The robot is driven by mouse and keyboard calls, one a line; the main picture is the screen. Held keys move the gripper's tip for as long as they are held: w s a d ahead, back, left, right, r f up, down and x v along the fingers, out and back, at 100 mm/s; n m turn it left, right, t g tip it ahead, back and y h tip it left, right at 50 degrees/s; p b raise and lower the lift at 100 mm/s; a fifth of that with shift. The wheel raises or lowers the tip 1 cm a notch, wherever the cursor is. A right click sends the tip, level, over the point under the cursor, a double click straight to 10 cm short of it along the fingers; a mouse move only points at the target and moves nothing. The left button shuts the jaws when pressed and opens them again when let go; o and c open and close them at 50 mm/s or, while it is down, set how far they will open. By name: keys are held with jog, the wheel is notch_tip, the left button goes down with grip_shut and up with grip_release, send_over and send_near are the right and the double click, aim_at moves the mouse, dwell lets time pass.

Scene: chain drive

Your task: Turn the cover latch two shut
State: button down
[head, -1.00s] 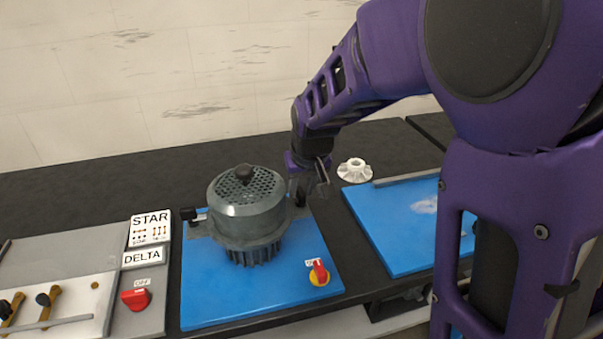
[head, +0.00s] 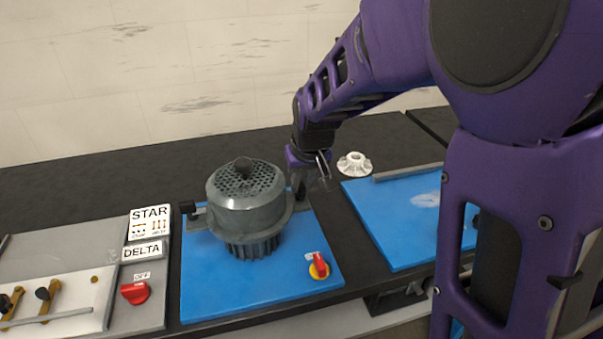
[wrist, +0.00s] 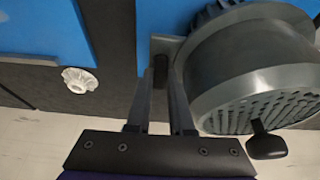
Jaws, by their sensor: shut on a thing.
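The grey cover (head: 245,200) with a perforated top and black knob stands on the blue board (head: 215,290). A black-handled latch (head: 299,190) sits at its right side, partly hidden by my gripper; another latch (head: 188,208) is at its left. No number shows on either. My gripper (head: 312,184) is at the right latch. In the wrist view my gripper (wrist: 161,78) has its two fingers close together beside the cover (wrist: 255,75), next to a grey bracket (wrist: 165,45). It is shut on the right latch's handle, which is mostly hidden between the fingers.
A white flanged part (head: 354,163) lies on the dark bench behind a second blue board (head: 400,235). STAR and DELTA signs (head: 149,223) and another red switch (head: 135,292) are at the left.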

jog(key=shift+d+f, duration=0.1)
jog(key=n+y+b, duration=0.1)
jog(key=n+b, duration=0.2)
jog(key=n, duration=0.2)
jog(key=shift+w+d+g+y+b, duration=0.2)
jog(key=shift+g+y+b, duration=0.15)
jog(key=shift+g+y, duration=0.05)
jog(key=n+g, duration=0.1)
jog(key=n, duration=0.1)
jog(key=n+g+y+b, duration=0.1)
jog(key=n, duration=0.2)
jog(key=shift+w+d+n, duration=0.1)
jog(key=shift+w+n, duration=0.1)
jog(key=shift+n, duration=0.1)
jog(key=n+g, duration=0.1)
jog(key=n, duration=0.2)
jog(key=shift+w, duration=0.15)
jog(key=shift+w+n+g+p, duration=0.15)
jog(key=shift+n+g+p, duration=0.6)
jog(key=shift+n, duration=1.15)
jog(key=c, duration=1.1)
grip_release()
